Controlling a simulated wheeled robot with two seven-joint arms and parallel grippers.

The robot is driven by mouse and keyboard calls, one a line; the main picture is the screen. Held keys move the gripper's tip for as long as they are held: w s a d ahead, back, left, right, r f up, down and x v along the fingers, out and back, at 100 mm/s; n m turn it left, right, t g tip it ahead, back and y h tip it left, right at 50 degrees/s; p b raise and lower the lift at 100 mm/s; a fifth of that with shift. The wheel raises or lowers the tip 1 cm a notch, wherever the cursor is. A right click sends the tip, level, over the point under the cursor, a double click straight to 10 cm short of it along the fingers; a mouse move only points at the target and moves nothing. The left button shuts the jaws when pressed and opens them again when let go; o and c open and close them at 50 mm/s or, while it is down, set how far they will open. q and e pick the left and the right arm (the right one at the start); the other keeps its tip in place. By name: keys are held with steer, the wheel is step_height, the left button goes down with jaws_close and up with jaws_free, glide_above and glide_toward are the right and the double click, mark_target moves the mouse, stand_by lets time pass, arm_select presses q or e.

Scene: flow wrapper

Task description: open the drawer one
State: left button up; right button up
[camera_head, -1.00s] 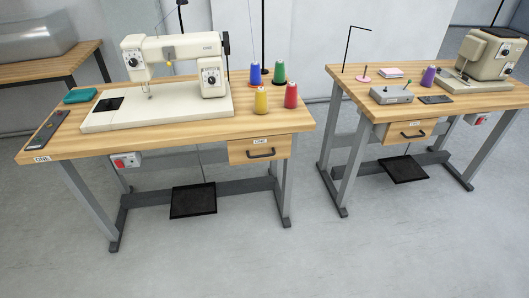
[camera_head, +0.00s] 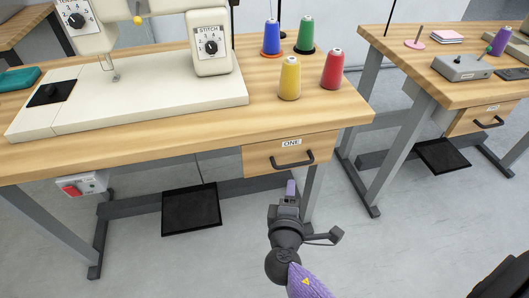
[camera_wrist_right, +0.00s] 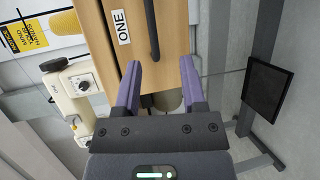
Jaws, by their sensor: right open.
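The drawer labelled ONE (camera_head: 270,157) is a wooden box under the right end of the near table, and it looks shut. Its dark bar handle (camera_head: 292,160) sits on its front below the label. My right gripper (camera_head: 290,190) is just below and in front of the drawer. In the right wrist view my right gripper (camera_wrist_right: 160,80) has its two purple fingers apart, with nothing held. The handle (camera_wrist_right: 152,35) is just beyond the fingertips there, and the ONE label (camera_wrist_right: 121,27) is to its left. My left gripper is out of view.
A sewing machine (camera_head: 210,45) stands on the near table (camera_head: 190,135). Blue, green, yellow and red (camera_head: 332,70) thread cones stand above the drawer. A second table with another drawer (camera_head: 480,119) is at the right. A black pedal (camera_head: 191,210) lies below.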

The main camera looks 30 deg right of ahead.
mark_target(294, 165)
steer(key=b+x, duration=0.1)
steer(key=x, duration=0.2)
steer(key=b+x, duration=0.1)
steer(key=x, duration=0.2)
steer(key=r+b+x, duration=0.1)
steer(key=x, duration=0.2)
steer(key=shift+w+d+f, duration=0.1)
steer(key=shift+w+d, duration=0.1)
steer(key=shift+w, duration=0.1)
steer(key=shift+w+d, duration=0.1)
steer(key=shift+c, duration=0.5)
jaws_close()
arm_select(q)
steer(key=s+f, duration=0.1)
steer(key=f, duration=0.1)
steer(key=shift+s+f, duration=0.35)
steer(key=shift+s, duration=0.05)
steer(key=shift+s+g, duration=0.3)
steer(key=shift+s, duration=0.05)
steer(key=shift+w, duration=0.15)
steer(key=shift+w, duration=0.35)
